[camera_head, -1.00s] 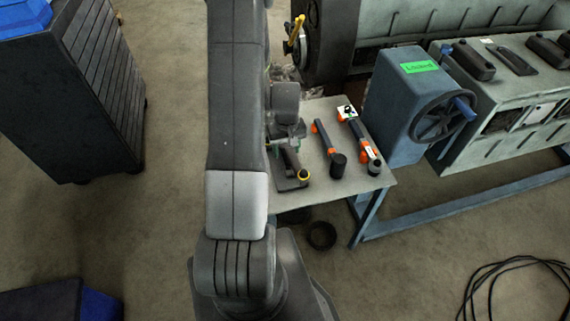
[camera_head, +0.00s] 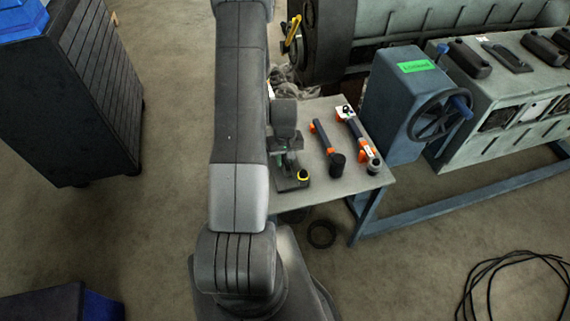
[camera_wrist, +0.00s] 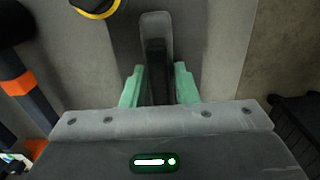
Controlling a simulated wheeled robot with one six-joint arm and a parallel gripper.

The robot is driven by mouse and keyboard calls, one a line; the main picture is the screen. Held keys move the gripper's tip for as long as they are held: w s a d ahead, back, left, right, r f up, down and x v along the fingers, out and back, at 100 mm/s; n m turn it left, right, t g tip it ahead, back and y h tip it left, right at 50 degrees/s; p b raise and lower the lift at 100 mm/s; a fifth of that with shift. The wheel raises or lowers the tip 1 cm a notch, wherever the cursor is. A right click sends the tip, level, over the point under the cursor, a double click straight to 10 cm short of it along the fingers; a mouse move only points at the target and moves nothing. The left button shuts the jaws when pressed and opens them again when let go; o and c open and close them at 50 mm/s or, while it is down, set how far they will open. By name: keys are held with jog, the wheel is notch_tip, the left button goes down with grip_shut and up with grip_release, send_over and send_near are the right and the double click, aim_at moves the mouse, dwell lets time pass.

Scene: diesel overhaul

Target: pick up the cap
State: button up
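No part is clearly marked as the cap. A small black round piece with a yellow ring (camera_head: 303,175) sits at the front left of the small table, on a dark plate (camera_head: 293,185); it shows cut off at the top of the wrist view (camera_wrist: 95,8). My gripper (camera_head: 286,150) is low over the plate, behind and left of the yellow ring. In the wrist view its green fingers (camera_wrist: 159,86) stand on either side of a dark, long, round-ended piece (camera_wrist: 155,30). Narrow gaps seem to show beside it, so the fingers look open. Their tips are partly hidden.
A hammer-like tool (camera_head: 328,148) and another orange-and-black tool (camera_head: 358,138) lie to the right on the grey table (camera_head: 345,186). A blue housing with a handwheel (camera_head: 440,118) stands beyond the table's right side. A black ring (camera_head: 321,234) lies on the floor.

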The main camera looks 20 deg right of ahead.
grip_shut()
jog(key=shift+r, duration=0.2)
